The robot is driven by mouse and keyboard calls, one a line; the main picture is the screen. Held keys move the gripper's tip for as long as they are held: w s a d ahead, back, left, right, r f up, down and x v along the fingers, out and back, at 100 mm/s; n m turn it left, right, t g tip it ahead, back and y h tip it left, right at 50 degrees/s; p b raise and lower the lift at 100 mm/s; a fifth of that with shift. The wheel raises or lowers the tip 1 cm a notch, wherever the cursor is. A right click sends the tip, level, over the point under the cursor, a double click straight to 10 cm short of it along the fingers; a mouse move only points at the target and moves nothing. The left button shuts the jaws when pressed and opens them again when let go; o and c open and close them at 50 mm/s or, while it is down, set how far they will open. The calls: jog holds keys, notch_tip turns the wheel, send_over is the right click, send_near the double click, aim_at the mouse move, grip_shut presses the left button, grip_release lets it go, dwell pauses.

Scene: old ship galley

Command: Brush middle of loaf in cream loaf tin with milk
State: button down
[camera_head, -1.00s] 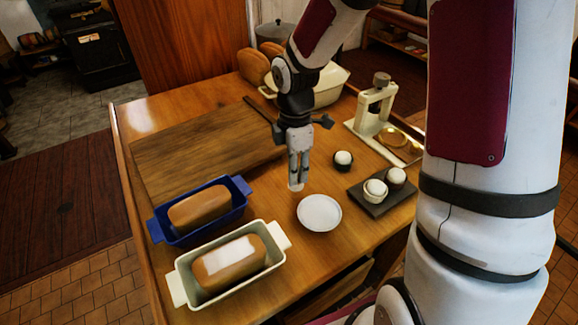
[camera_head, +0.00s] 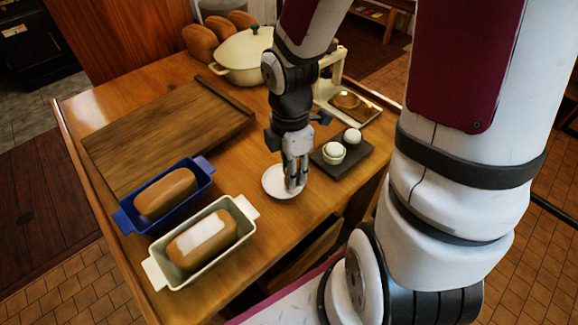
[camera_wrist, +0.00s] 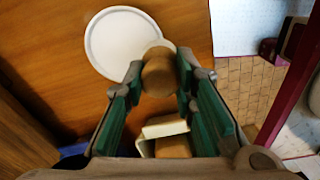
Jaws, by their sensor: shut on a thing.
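The cream loaf tin (camera_head: 187,277) stands at the table's front left. Its brown loaf (camera_head: 182,255) has a white patch (camera_head: 204,237) across the top; the tin also shows in the wrist view (camera_wrist: 164,130). A round white dish (camera_head: 272,188) lies to the right of the tins and shows in the wrist view (camera_wrist: 100,45); its contents cannot be told. My gripper (camera_head: 294,180) points down at the dish's right side. It is shut on a small brush with a rounded wooden handle (camera_wrist: 158,74). The fingers hide much of the brush, and I cannot tell whether its tip touches the dish.
A blue tin (camera_head: 160,222) with a loaf stands just behind the cream one. A wooden board (camera_head: 165,135) lies behind both. A dark tray (camera_head: 350,160) with white-topped pieces is right of my gripper. A cream pot (camera_head: 245,55) and loaves (camera_head: 200,42) stand at the back.

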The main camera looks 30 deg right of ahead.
jog(key=c, duration=1.9)
grip_release()
jog(key=c, duration=0.4)
